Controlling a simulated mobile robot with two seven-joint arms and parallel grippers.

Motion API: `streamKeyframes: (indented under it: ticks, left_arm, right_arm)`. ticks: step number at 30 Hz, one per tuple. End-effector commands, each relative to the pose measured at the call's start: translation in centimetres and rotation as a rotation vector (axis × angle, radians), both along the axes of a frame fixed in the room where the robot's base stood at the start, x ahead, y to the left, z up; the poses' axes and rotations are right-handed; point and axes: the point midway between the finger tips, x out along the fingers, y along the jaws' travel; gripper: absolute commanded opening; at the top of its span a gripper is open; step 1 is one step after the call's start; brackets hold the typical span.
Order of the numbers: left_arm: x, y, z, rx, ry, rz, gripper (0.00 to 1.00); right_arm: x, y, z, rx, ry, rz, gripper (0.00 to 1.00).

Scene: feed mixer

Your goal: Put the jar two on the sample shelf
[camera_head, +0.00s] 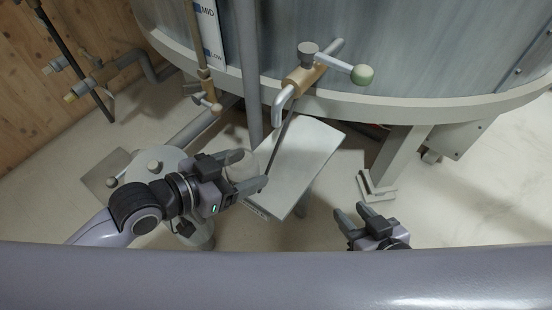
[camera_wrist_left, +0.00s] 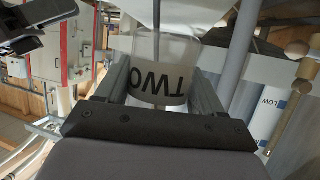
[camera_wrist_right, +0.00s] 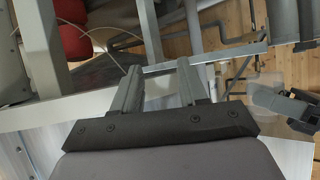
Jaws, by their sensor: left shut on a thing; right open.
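Jar two (camera_head: 240,163) is a clear jar with a white band. The band reads TWO, upside down, in the left wrist view (camera_wrist_left: 160,84). My left gripper (camera_head: 247,171) is shut on it. A pale rectangular board (camera_head: 305,150), which looks like the sample shelf, lies just right of the jar in the head view. A small label on its near edge is too small to read. The jar overlaps its left side in the picture; I cannot tell the height between them. My right gripper (camera_head: 351,211) is open and empty, right of the board.
The large grey tank (camera_head: 420,60) stands behind, with a brass valve (camera_head: 305,78) and a vertical pipe (camera_head: 248,60) near the board. A round pale stand (camera_head: 160,165) is left, partly behind my left arm. Open floor (camera_head: 480,200) lies right.

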Motion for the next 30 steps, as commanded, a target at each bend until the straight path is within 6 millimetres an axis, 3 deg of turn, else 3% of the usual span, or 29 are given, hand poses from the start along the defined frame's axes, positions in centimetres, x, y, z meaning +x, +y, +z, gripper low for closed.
streamKeyframes:
  ticks: [6, 12, 17, 24, 30]
  left_arm:
    - [2.9, -3.6, 0.0, -0.005, -0.002, -0.001, 0.37]
    - [4.7, -5.8, 0.0, -0.002, -0.001, 0.000, 0.37]
    - [5.0, -6.2, -0.3, 0.001, 0.001, -0.001, 0.37]
    - [5.0, -6.2, -3.5, 0.000, 0.001, 0.000, 0.37]
    - [5.0, -6.2, -3.5, -0.001, -0.001, 0.000, 0.37]
  right_arm:
    - [0.2, 0.5, 0.0, 0.003, -0.019, 0.013, 0.43]
    - [0.2, 0.8, -0.1, 0.015, -0.023, 0.019, 0.43]
    - [0.4, 1.0, 0.2, 0.025, -0.029, 0.021, 0.43]
    - [1.0, 2.4, -0.3, 0.109, -0.031, 0.038, 0.43]
    - [1.0, 2.5, -0.1, 0.117, -0.027, 0.038, 0.43]
